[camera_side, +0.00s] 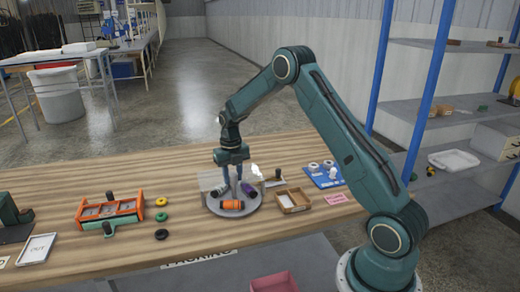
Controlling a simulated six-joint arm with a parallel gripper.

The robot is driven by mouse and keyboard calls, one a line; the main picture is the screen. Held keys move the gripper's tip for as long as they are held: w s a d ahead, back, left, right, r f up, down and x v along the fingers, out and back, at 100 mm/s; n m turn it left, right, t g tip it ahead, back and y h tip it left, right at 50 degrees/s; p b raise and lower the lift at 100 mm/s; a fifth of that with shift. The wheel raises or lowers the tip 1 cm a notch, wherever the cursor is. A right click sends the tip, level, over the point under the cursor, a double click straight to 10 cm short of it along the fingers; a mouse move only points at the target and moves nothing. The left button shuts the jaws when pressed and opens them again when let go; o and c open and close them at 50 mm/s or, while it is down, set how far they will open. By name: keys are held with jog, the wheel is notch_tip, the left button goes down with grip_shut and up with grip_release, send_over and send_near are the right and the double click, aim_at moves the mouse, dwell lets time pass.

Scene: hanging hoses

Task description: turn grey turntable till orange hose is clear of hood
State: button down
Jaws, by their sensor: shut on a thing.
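The grey turntable (233,213) is a round disc on the wooden table. An orange hose (232,205) lies on its front part, a short roll with dark ends. A black hose piece (219,190) lies at its left and a purple one (248,188) at its right. A clear, see-through hood (211,180) seems to stand over the back part; its edges are faint. The orange hose looks in front of it, but I cannot tell whether they overlap. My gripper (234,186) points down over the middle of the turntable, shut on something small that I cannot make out.
An orange-framed fixture (110,211) and several small coloured rings (161,217) lie left of the turntable. A wooden tray (292,200) is close on the right, with a dark knob behind it. A blue board (325,175) with white rings stands farther right. The table front is mostly clear.

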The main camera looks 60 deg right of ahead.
jog(key=shift+r, duration=0.1)
jog(key=c, duration=1)
grip_release()
notch_tip(320, 180, up, 14)
jog(key=shift+f, duration=0.1)
